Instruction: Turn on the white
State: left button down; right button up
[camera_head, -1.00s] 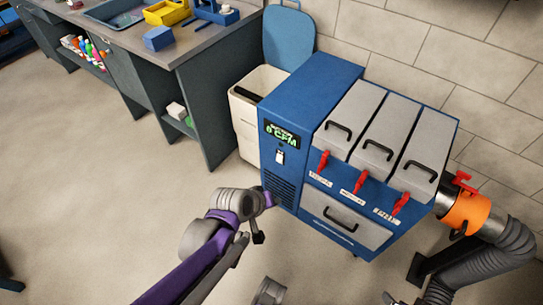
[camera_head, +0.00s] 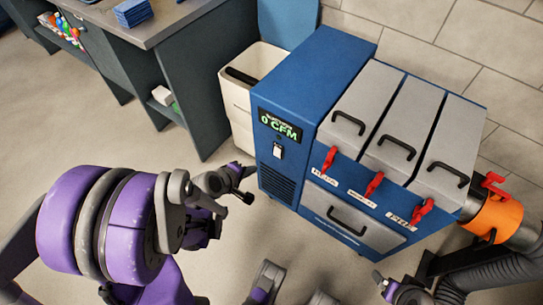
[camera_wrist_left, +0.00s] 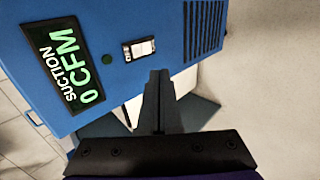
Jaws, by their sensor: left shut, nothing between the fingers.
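A white rocker switch (camera_head: 278,151) sits on the front of a blue suction cabinet (camera_head: 300,80), below a display (camera_head: 280,125) that reads 0 CFM. Grey, purple and dark parts of mine show at the bottom edge of the head view; my right gripper's jaws are not clear there.
The cabinet has three grey lids with red levers (camera_head: 373,184) and a grey drawer (camera_head: 350,215). An orange hose collar (camera_head: 495,217) is at its right. A white bin (camera_head: 238,105) stands behind it, left. A workbench (camera_head: 185,50) is at upper left. Floor left of the cabinet is clear.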

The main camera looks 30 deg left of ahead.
pick_arm(q)
jog(key=shift+f, duration=0.1)
jog(key=b, duration=0.4)
send_near(277, 153)
notch_tip(277, 153, down, 6)
jog(key=w, duration=0.3)
jog(key=shift+w+d, duration=0.1)
jog(key=shift+w, duration=0.5)
jog(key=shift+w, duration=0.15)
jog(key=shift+r+p, duration=0.65)
jog(key=shift+r, duration=0.2)
